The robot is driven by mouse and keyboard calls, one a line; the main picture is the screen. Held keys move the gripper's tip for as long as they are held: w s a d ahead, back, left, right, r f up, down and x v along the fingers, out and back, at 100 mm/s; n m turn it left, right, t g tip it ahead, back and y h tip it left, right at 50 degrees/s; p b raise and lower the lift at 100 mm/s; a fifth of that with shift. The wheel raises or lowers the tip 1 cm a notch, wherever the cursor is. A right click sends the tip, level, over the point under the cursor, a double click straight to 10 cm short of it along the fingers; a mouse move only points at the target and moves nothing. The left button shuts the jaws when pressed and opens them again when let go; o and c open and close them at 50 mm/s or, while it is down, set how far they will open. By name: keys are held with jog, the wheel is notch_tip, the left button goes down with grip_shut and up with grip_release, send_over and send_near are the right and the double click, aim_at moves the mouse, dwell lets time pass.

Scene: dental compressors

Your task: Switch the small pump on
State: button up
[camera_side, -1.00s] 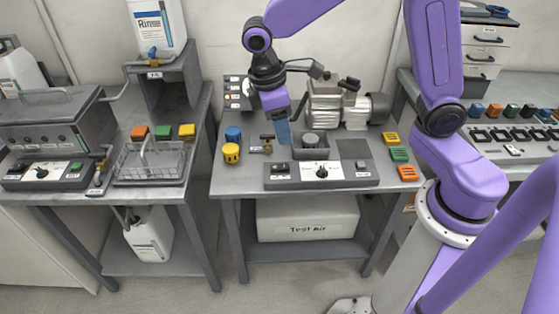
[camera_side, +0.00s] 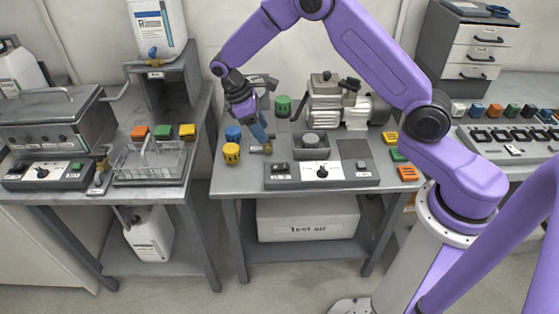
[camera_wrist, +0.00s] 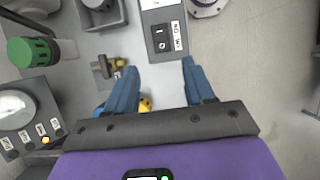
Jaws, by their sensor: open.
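The small pump is probably the silver motor unit (camera_side: 338,100) at the back of the middle bench; I cannot tell for sure. A grey control panel (camera_side: 350,173) runs along the bench front, with a black rocker switch (camera_side: 280,168) at its left end and a black knob (camera_side: 322,171) in the middle. In the wrist view the rocker switch (camera_wrist: 161,37) shows beyond the fingertips, with white labels beside it. My gripper (camera_side: 263,136) is open and empty, tilted, above the brass valve and left of the panel; its two blue fingers show apart in the wrist view (camera_wrist: 159,66).
A green-capped part (camera_side: 283,106) stands behind. Coloured blocks (camera_side: 408,173) lie at the right edge. A grey tray (camera_side: 311,153) sits behind the panel.

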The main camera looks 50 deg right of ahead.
aim_at(283, 166)
jog(key=x, duration=1.3)
jog(key=shift+s+d+f, duration=0.1)
jog(key=shift+s+f, duration=0.05)
jog(key=shift+f, duration=0.2)
grip_shut()
